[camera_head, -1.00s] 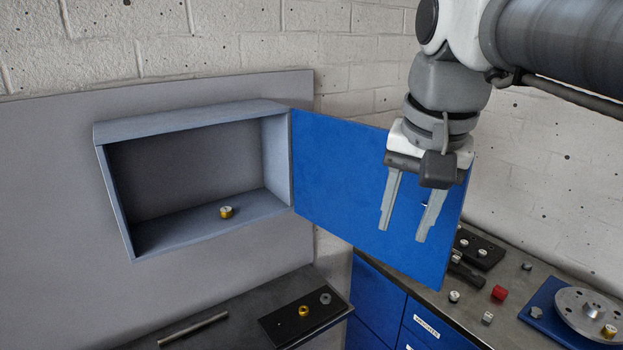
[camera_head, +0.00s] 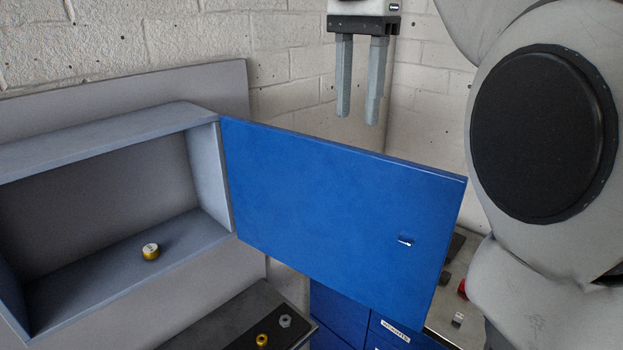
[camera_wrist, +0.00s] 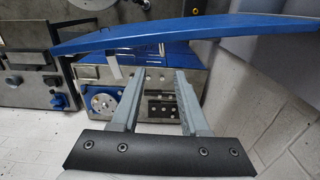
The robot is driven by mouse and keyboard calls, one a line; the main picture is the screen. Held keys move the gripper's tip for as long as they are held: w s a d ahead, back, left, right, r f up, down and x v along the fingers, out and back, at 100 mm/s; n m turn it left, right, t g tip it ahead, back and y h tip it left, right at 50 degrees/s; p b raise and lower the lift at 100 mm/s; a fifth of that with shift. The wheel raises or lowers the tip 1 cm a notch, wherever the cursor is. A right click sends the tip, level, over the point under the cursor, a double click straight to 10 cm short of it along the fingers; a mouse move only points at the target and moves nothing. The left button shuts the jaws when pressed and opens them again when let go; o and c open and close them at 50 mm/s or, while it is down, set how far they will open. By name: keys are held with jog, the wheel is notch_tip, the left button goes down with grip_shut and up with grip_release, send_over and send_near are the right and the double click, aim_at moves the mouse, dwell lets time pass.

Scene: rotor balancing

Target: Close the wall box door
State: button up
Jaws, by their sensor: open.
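The wall box (camera_head: 205,160) is a grey open-fronted box on the left in the head view. Its blue door (camera_head: 335,215) stands swung wide open to the right, hinged at the box's right side. A small handle (camera_head: 405,240) sits near the door's free edge. My gripper (camera_head: 358,115) is open and empty, fingers down, above and behind the door's top edge. In the wrist view the gripper (camera_wrist: 150,75) shows open fingers, with the blue door (camera_wrist: 200,35) as a band across the top.
A brass-coloured weight (camera_head: 150,251) sits inside the box. Below is a dark shelf (camera_head: 235,315) with a small brass part (camera_head: 262,341) and a nut. A workbench with a rotor disc (camera_wrist: 102,102) shows in the wrist view. A brick wall is close behind my gripper.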

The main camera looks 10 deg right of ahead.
aim_at(349, 207)
jog(key=f+b, duration=0.1)
jog(key=f, duration=0.4)
jog(key=f+b, duration=0.1)
jog(key=f, duration=1.1)
jog(key=shift+w+f+b, duration=0.2)
jog(key=shift+w+b, duration=0.15)
jog(key=shift+b, duration=0.05)
grip_shut()
jog(key=shift+r, duration=0.1)
dwell(0.6)
